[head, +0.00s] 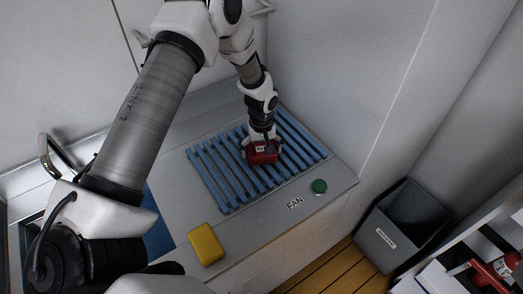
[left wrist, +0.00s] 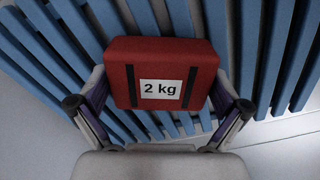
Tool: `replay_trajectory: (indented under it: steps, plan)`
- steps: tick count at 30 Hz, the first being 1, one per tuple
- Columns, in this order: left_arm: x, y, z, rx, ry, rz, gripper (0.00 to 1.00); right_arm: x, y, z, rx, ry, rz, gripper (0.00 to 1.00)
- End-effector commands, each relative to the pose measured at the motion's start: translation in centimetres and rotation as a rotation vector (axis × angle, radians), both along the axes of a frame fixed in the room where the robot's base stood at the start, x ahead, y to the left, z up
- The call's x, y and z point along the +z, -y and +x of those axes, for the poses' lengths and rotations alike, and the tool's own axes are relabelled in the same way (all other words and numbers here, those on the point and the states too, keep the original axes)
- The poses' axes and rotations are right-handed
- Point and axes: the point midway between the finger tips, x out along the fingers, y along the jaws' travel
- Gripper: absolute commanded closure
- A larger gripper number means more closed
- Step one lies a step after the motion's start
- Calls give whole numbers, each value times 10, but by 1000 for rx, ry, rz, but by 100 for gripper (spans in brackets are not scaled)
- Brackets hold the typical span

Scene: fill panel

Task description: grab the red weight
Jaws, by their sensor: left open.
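The red weight (head: 262,153) sits on the blue slatted rack on the counter in the head view. In the left wrist view the red weight (left wrist: 163,74) is a red block with two dark bands and a white "2 kg" label. My left gripper (head: 262,145) is right at the weight, reaching down from above. In the left wrist view its open fingers (left wrist: 160,110) stand on either side of the weight's near part. I cannot tell whether they touch it. My right gripper is not in view.
The blue slatted rack (head: 211,180) lies under the weight. A yellow block (head: 206,244) and a green button (head: 319,186) beside a "FAN" label are on the grey counter. A dark bin (head: 401,222) stands on the floor at right. A wall rises behind the rack.

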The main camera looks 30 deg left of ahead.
Motion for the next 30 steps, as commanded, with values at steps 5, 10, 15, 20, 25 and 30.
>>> replay_trajectory:
  steps: [5,10,15,20,25,30]
  plan:
    - [0,0,0,0,-1,0,46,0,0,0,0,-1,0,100]
    - [3,0,1,0,4,1,76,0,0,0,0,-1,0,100]
    - [3,0,2,0,5,1,76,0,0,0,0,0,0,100]
    - [7,0,2,0,4,0,76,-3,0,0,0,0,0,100]
    - [20,0,2,0,6,-1,76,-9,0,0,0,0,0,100]
    - [36,0,2,0,6,0,76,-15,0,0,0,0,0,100]
